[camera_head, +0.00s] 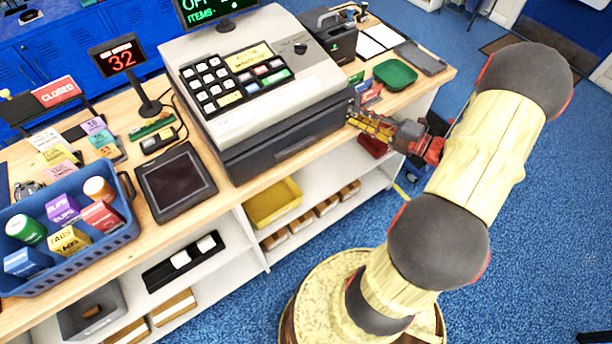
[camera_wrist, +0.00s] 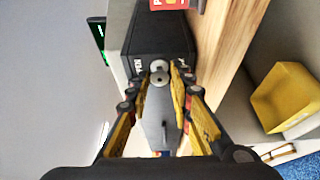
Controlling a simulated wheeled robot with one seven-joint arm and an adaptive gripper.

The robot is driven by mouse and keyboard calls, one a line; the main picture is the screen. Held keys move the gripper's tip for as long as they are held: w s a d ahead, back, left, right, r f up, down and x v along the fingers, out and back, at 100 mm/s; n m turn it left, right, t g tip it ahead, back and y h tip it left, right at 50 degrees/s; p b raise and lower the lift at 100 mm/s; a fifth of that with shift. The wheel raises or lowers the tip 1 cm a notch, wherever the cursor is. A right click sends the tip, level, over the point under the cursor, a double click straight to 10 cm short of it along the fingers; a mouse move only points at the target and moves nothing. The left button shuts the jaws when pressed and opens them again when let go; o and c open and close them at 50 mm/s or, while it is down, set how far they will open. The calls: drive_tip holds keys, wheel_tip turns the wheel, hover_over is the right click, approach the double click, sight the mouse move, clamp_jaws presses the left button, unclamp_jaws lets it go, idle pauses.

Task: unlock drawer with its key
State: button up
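My gripper (camera_head: 356,116) is at the right end of that front. In the wrist view its yellow and black fingers (camera_wrist: 162,80) point at the drawer, with a gap between them. A small round silvery piece (camera_wrist: 159,68) shows between the fingertips, with white lettering on either side. I cannot tell key from lock there, nor whether the fingers press on it.
The beige register (camera_head: 255,85) stands on the wooden counter (camera_head: 145,205). A green tray (camera_head: 395,74) and red and blue small items lie right of it. A yellow bin (camera_head: 273,203) sits on the shelf below. Blue floor at right is open.

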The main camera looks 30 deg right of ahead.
drive_tip(key=p+v, duration=0.3)
drive_tip(key=v, duration=0.5)
drive_tip(key=a+r+n+g+y+b, duration=0.1)
drive_tip(key=a+r+n+g, duration=0.2)
drive_tip(key=a+n+g, duration=0.55)
drive_tip(key=a+r+n+g, duration=0.2)
drive_tip(key=a+n+g, duration=0.2)
drive_tip(key=a+n, duration=0.95)
drive_tip(key=s+a+r+n+h+b, duration=0.1)
drive_tip(key=s+a+r+n+h, duration=0.2)
drive_tip(key=n, duration=0.7)
drive_tip(key=s+a+r+n+h, duration=0.3)
drive_tip(key=a+n+h, duration=0.2)
drive_tip(key=n, duration=0.6)
drive_tip(key=shift+s+n+b, duration=0.25)
drive_tip(key=shift+n+b, duration=0.05)
drive_tip(key=shift+b, duration=0.1)
drive_tip(key=shift+r, duration=0.15)
